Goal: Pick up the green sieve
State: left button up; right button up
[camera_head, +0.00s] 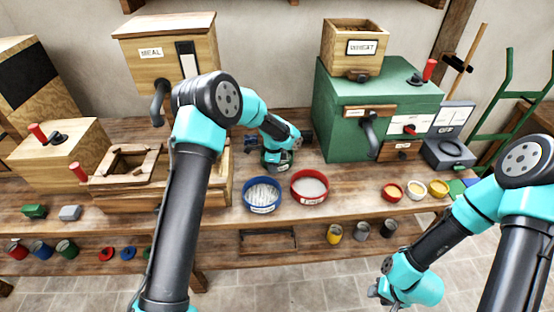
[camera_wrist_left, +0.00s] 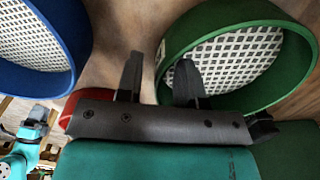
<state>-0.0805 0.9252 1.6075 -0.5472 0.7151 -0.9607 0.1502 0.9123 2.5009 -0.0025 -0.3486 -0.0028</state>
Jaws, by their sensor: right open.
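The green sieve (camera_head: 277,168) stands on the bench, mostly hidden under my left gripper (camera_head: 276,152) in the head view. In the left wrist view the green sieve (camera_wrist_left: 208,20) shows its round rim and white mesh. My left gripper (camera_wrist_left: 159,65) is open there, with one finger overlapping the sieve's near rim and the other outside it over bare wood. The rim lies partly between the fingers; I cannot tell whether they touch it. My right gripper (camera_head: 382,290) is open and empty, low in front of the bench.
A blue sieve (camera_head: 262,206) and a red sieve (camera_head: 310,200) stand in front of the green one. The green mill (camera_head: 337,130) is to the right, a wooden trough (camera_head: 215,195) to the left. Small bowls (camera_head: 416,192) stand at the right; the bench's front edge is clear between.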

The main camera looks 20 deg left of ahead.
pick_arm(q)
grip_shut()
dwell(0.3)
dwell(0.4)
notch_tip(320, 180, up, 10)
dwell(0.5)
dwell(0.4)
